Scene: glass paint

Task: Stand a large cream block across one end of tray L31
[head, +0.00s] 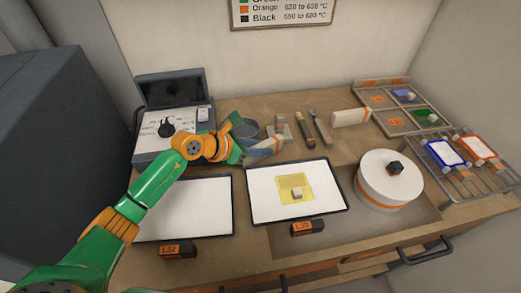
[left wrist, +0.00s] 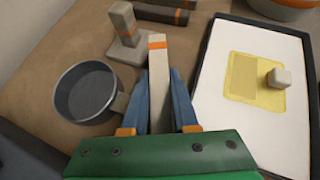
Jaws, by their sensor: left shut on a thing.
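My left gripper (head: 246,148) is shut on a cream block (head: 268,146) with an orange stripe. In the left wrist view the block (left wrist: 159,75) sits between the blue fingers, its long side pointing away from me. The gripper is behind the gap between two white trays with dark rims. The middle tray (head: 325,198) bears a yellow glass sheet (head: 294,181) with a small pale cube (head: 297,194) on it. The left tray (head: 208,210) looks bare, partly behind my arm. Its label seems to read L32; the middle tray's label (head: 307,228) is too small to read surely. My right gripper is out of view.
Another cream block (head: 350,117) stands at the back. A grey bowl (left wrist: 88,92) and a grey stand (left wrist: 126,40) are close to my gripper. A round white lidded drum (head: 391,173) and a wire rack (head: 465,180) with framed panels are on the right.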

